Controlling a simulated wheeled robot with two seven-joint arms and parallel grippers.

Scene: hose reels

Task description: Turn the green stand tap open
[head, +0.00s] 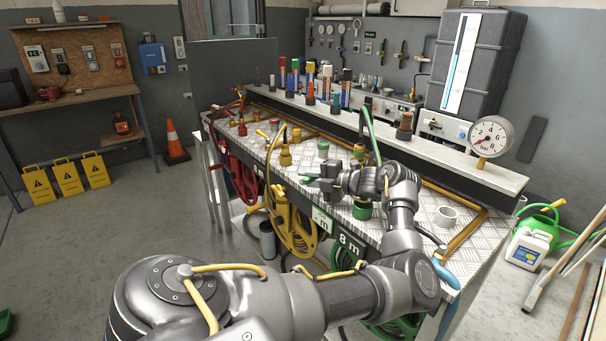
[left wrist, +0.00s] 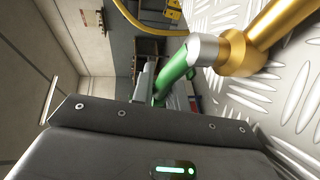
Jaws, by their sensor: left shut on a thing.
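The green stand tap's green lever (left wrist: 175,72) shows in the left wrist view. It runs from a silver collar on a brass body (left wrist: 238,52) above the ribbed metal plate. My left gripper (head: 328,176) is over the bench top in the head view. It is shut on the green lever, and a green end (head: 306,180) shows just left of the fingers. The gripper and wrist hide most of the tap in the head view, so I cannot tell how far it is turned. My right gripper is not in view.
A raised shelf (head: 460,165) with a pressure gauge (head: 491,136) runs behind.

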